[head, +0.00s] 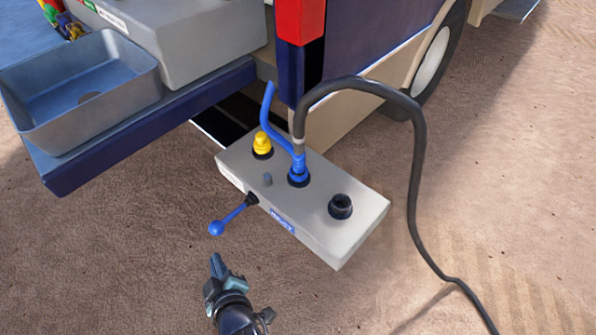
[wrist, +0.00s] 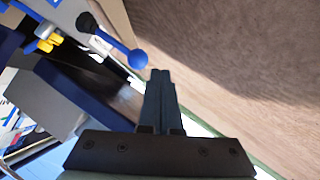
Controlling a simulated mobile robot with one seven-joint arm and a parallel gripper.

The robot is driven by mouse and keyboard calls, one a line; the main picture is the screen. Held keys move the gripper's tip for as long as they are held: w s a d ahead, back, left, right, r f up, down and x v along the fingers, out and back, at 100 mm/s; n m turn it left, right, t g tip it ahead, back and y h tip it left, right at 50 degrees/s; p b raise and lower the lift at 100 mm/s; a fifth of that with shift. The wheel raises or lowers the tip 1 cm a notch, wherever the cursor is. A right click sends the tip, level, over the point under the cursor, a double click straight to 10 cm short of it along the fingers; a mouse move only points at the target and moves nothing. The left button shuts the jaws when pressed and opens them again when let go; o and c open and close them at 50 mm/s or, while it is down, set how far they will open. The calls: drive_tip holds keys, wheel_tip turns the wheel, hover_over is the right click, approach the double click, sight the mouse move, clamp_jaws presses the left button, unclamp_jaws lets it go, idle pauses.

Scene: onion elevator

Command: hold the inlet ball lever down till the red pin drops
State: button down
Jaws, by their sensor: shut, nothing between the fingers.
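The inlet lever (head: 234,215) sticks out from the front face of a beige box and slopes down to the left. It ends in a blue ball (head: 216,228). The ball also shows in the wrist view (wrist: 137,59), just left of and beyond my fingertips. My gripper (head: 216,262) is shut and empty, below the ball in the head view, with a visible gap between them. No red pin can be made out.
The beige box (head: 340,238) has a blue label, a yellow cap (head: 262,142), a blue fitting (head: 298,175) with a blue hose, and a black port (head: 340,206). A black hose (head: 415,170) arcs to the ground at right. A grey sink (head: 80,85) overhangs at left. Ground around my gripper is clear.

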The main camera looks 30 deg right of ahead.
drive_tip(key=shift+p+v, duration=0.35)
drive_tip(key=shift+v, duration=1.95)
drive_tip(key=shift+a, duration=0.2)
drive_tip(key=w+r+m+t, duration=0.1)
drive_tip(key=w+r+t, duration=0.2)
drive_tip(key=r, duration=0.9)
drive_tip(key=w+r+m+t, duration=0.15)
drive_tip(key=w+r, duration=0.25)
drive_tip(key=r, duration=0.9)
drive_tip(key=w+r+m+t, duration=0.1)
drive_tip(key=w+r+t, duration=0.2)
drive_tip(key=r, duration=0.9)
drive_tip(key=s+r+m+t, duration=0.2)
drive_tip(key=s+r+t, duration=0.2)
drive_tip(key=s+r, duration=0.75)
drive_tip(key=s+r+m+t, duration=0.2)
drive_tip(key=s+r+t, duration=0.2)
drive_tip(key=r, duration=1.5)
wheel_tip(320, 180, up, 18)
drive_tip(key=w+p, duration=0.1)
drive_tip(key=p, duration=1.9)
drive_tip(key=shift+w+d+r, duration=0.15)
drive_tip(key=shift+d+r, duration=0.05)
drive_tip(key=shift+d, duration=0.05)
drive_tip(key=c, duration=1.5)
unclamp_jaws()
drive_tip(key=shift+n, duration=0.25)
drive_tip(key=shift+c, duration=0.2)
